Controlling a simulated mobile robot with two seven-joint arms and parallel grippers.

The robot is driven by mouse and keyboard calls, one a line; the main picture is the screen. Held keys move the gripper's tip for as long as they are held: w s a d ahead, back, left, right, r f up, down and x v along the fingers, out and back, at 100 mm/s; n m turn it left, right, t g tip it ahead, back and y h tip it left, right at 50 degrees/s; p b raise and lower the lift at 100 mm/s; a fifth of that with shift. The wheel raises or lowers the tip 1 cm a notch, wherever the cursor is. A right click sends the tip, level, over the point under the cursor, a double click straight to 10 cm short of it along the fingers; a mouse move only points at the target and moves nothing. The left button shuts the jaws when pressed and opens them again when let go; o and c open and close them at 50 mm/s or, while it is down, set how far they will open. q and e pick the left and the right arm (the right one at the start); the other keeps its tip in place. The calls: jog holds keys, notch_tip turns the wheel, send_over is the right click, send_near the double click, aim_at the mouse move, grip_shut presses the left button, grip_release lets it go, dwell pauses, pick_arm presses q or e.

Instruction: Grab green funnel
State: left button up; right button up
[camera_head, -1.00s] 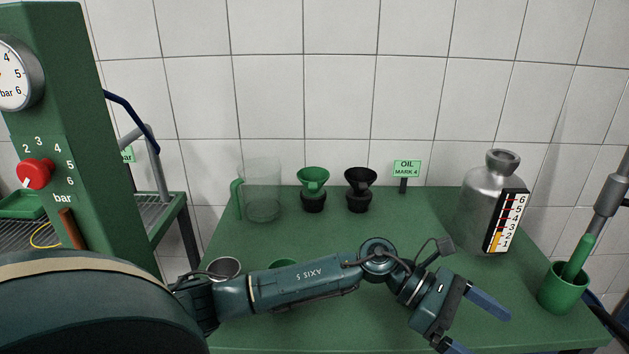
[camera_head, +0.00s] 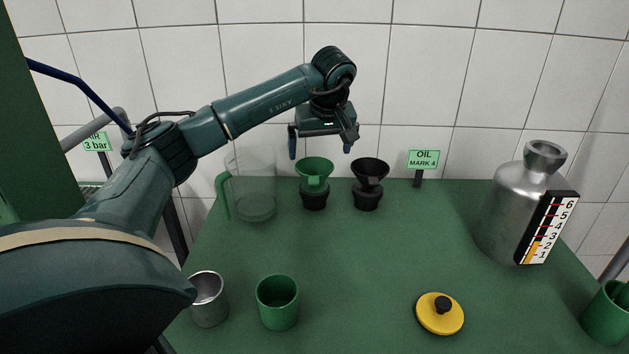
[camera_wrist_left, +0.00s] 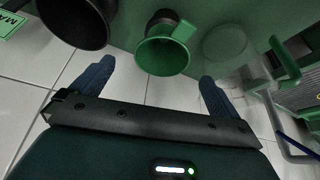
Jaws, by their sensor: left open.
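The green funnel (camera_head: 314,172) stands upright in a black holder (camera_head: 314,200) at the back of the green table, between the clear jug and the black funnel. My left gripper (camera_head: 320,150) is open and empty, pointing down just above the green funnel. In the left wrist view the green funnel (camera_wrist_left: 162,55) shows its open mouth and side handle, beyond and between the two blue fingers (camera_wrist_left: 152,88). The fingers look apart from it. My right gripper is not in view.
A clear jug with green handle (camera_head: 253,187) stands close left. A black funnel (camera_head: 369,175) stands close right. A metal cup (camera_head: 208,298), green cup (camera_head: 278,301) and yellow lid (camera_head: 440,313) stand nearer. The table centre is clear.

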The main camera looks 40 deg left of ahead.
aim_at(315, 168)
pick_arm(q)
jog(key=x, duration=0.2)
jog(key=shift+w+a+f, duration=0.1)
jog(key=shift+a+f, duration=0.05)
jog(key=shift+f, duration=0.2)
jog(key=x, duration=0.5)
jog(key=shift+a, duration=0.15)
jog(key=shift+s, duration=0.2)
jog(key=c, duration=0.9)
